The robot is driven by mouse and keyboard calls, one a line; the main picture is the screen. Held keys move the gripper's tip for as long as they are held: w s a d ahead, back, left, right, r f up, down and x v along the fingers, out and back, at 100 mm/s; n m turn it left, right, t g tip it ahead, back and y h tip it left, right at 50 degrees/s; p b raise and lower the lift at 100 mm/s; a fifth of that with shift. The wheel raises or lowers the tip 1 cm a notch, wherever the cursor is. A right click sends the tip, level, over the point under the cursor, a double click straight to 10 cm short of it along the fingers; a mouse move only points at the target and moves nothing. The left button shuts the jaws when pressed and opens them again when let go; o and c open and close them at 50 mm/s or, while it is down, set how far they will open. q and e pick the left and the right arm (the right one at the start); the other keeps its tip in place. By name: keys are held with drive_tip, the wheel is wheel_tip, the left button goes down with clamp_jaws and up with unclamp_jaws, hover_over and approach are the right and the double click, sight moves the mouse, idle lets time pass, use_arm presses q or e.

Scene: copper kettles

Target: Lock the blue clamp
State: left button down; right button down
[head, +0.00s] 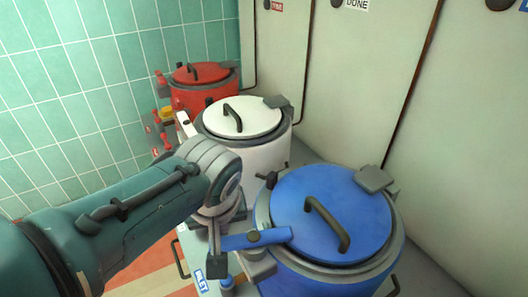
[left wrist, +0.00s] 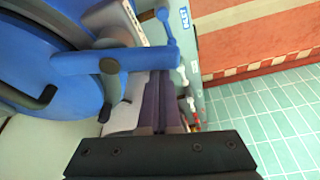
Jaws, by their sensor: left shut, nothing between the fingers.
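The blue clamp (head: 272,235) is a flat blue lever on a dark pivot at the front left rim of the blue kettle (head: 290,205). My left gripper (head: 218,262) is shut and empty beside the lever's free end. In the left wrist view its dark fingers (left wrist: 160,82) reach up to the lever's lower edge. I cannot tell whether they touch it. My right gripper is not in view.
A white kettle (head: 245,145) and a red kettle (head: 205,90) stand behind in a row. Pale cabinet panels (head: 360,90) close off the right side. A green tiled wall (head: 70,80) is at the left. A blue-and-white label (head: 201,281) is at the front.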

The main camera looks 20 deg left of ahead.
use_arm(q)
drive_tip(key=shift+s+r+n, duration=0.1)
drive_tip(key=shift+s+n, duration=0.15)
drive_tip(key=shift+n, duration=0.05)
drive_tip(key=shift+s+d+p, duration=0.15)
drive_tip(key=shift+s+p, duration=0.3)
drive_tip(key=shift+s+d, duration=0.1)
drive_tip(key=shift+s, duration=0.05)
drive_tip(key=p+v, duration=0.5)
drive_tip(key=v, duration=0.4)
drive_tip(key=shift+s+d+r, duration=0.15)
drive_tip(key=shift+r, duration=0.2)
